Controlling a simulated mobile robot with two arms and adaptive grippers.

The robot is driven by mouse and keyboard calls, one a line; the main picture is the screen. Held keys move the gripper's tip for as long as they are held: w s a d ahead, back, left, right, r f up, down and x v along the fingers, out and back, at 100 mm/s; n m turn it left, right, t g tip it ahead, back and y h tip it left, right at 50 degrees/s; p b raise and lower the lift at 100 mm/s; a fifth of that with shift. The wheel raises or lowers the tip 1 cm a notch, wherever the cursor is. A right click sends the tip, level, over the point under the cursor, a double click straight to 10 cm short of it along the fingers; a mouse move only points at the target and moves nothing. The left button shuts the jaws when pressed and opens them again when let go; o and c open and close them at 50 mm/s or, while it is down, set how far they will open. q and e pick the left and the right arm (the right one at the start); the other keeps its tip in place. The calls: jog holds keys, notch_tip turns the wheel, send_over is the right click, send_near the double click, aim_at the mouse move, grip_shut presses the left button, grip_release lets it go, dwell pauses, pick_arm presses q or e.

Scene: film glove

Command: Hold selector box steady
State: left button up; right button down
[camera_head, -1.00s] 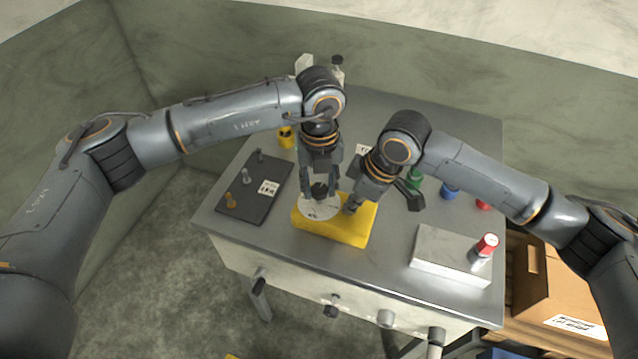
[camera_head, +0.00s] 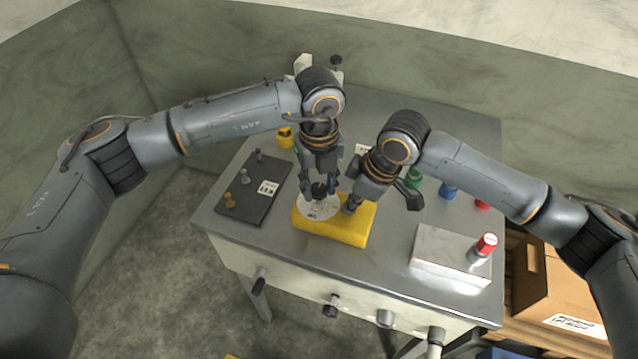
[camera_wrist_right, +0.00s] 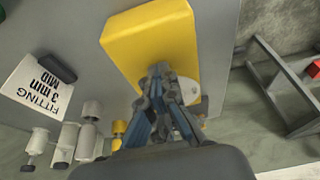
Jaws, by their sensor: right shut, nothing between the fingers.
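The yellow selector box (camera_head: 343,233) lies on the grey table, with a white round dial (camera_head: 312,210) and a dark knob (camera_head: 319,190) on top. My left gripper (camera_head: 320,192) points down over the dial with its fingers about the knob; whether they grip it is unclear. My right gripper (camera_head: 352,206) is shut and empty, its tips at the top of the box just right of the dial. The right wrist view shows these shut fingertips (camera_wrist_right: 160,70) against the yellow box (camera_wrist_right: 150,38); they hide part of it and the dial.
A dark board with pegs (camera_head: 252,193) lies left of the box. A pale block (camera_head: 450,256) with a red-capped piece (camera_head: 486,244) stands at front right. Green (camera_head: 414,176) and blue (camera_head: 449,191) pieces stand behind my right gripper. Cardboard boxes (camera_head: 567,290) are beyond the table's right.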

aim_at(319, 190)
pick_arm(q)
jog(key=o, duration=0.4)
pick_arm(e)
jog(key=shift+s+d+f, duration=0.1)
jog(key=shift+s+f, duration=0.1)
jog(key=shift+f, duration=0.15)
pick_arm(q)
notch_tip(319, 190, up, 12)
jog(key=shift+s+r, duration=0.1)
jog(key=shift+s, duration=0.05)
pick_arm(e)
jog(key=shift+w+r, duration=0.25)
jog(key=shift+r, duration=1.05)
notch_tip(319, 190, up, 2)
jog(key=shift+r, duration=0.45)
